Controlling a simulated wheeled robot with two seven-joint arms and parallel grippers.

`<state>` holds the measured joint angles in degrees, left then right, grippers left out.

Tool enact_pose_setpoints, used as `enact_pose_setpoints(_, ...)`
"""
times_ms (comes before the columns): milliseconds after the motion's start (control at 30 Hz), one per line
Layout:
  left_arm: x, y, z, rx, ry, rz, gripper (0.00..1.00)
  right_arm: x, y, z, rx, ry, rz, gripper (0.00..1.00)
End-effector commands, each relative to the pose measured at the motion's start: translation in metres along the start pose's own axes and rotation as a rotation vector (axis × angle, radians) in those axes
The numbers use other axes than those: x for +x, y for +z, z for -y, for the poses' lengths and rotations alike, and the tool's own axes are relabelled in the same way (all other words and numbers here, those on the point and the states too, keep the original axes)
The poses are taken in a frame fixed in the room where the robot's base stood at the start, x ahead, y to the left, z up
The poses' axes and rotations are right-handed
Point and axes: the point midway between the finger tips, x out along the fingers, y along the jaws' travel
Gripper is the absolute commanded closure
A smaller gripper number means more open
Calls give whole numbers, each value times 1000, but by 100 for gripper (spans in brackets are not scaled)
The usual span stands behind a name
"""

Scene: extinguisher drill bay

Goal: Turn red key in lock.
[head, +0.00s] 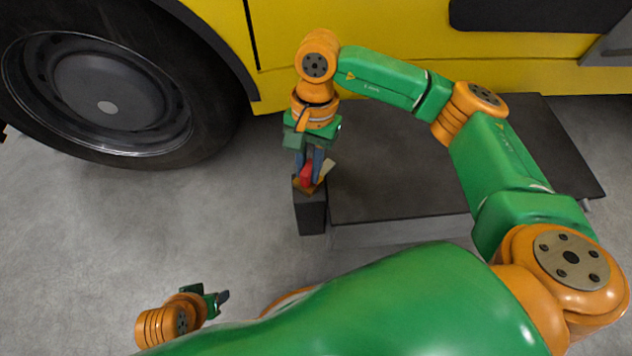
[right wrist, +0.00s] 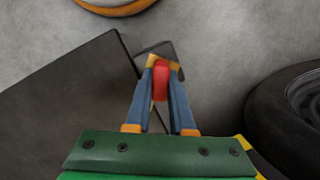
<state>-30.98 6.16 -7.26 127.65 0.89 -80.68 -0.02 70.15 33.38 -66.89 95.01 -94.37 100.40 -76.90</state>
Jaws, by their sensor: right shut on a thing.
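The red key (head: 306,174) stands at the top of a dark post-like box (head: 312,214), with a yellow lock part (head: 327,170) beside it. My right gripper (head: 312,176) points down over the box and is shut on the key. In the right wrist view the key (right wrist: 160,82) sits between the blue fingers of my right gripper (right wrist: 160,80), over the dark box (right wrist: 168,48). How deep the key sits in the lock is hidden. My left gripper (head: 219,298) is low at the left, away from the box; its finger gap cannot be made out.
A low dark platform (head: 400,180) stands right beside the box. Behind are a yellow vehicle side (head: 420,30) and a large black wheel (head: 110,95) at the left. The grey floor (head: 150,220) is clear in front of the wheel.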

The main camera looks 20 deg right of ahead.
Motion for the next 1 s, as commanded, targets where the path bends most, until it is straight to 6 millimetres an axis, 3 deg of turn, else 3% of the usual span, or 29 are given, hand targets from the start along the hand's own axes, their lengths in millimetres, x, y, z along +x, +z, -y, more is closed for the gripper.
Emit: enact_pose_setpoints(1000, 31, 9, 0, 0, 0, 0, 50, 2, 0, 1, -597, 123, 0, 100)
